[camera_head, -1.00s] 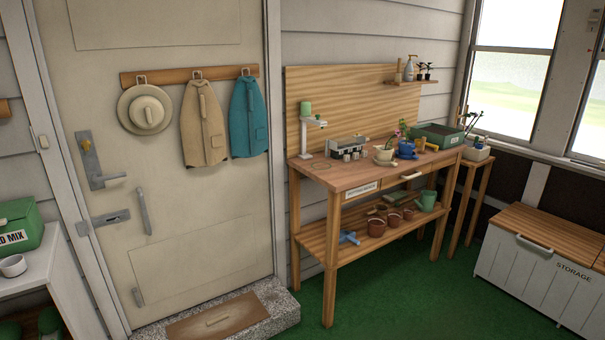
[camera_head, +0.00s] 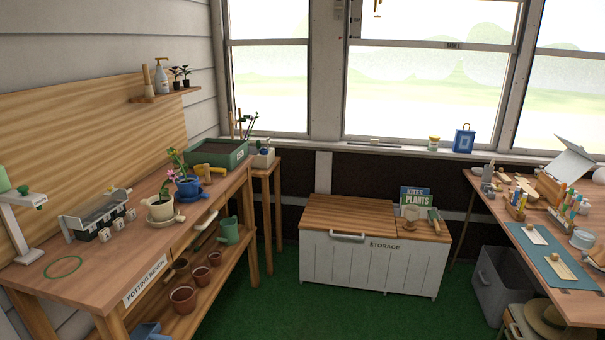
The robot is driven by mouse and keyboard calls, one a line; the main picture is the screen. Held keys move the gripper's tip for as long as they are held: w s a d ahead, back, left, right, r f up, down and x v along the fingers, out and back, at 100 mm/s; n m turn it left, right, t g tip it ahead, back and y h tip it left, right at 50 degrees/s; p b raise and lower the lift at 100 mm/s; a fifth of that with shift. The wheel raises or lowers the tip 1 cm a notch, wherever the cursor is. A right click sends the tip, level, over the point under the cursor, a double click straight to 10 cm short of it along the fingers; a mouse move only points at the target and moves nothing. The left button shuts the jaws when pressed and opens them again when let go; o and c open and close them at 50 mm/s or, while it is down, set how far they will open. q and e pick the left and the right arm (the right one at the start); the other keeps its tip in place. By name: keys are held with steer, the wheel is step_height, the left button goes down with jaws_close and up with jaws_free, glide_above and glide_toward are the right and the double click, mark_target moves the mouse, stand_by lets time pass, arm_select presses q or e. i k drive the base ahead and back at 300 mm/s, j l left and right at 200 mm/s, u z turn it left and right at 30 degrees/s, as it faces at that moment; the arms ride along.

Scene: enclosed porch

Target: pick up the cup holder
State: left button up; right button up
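I cannot tell for certain which thing is the cup holder. A small beige cup-like item (camera_head: 411,213) stands on the right part of the storage chest lid, in front of an upright plant book. A grey cup-shaped container (camera_head: 488,174) with thin items in it stands at the back left of the right-hand table. Neither gripper is in view.
The potting bench (camera_head: 95,262) stands at left with pots and a green planter box (camera_head: 218,152). The storage chest (camera_head: 370,262) is under the windows. The right table (camera_head: 575,298) is cluttered; a grey bin (camera_head: 502,285) stands below. Green floor is free in the middle.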

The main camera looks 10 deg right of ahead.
mark_target(412, 213)
steer(key=i+l+z, duration=0.1)
steer(key=i+z, duration=0.75)
steer(key=i+j+z, duration=0.2)
steer(key=i+z, duration=0.2)
steer(key=i+j+z, duration=0.1)
steer(key=z, duration=0.35)
steer(key=i+j+z, duration=0.25)
steer(key=z, duration=0.2)
steer(key=i+j+z, duration=0.2)
steer(key=z, duration=0.25)
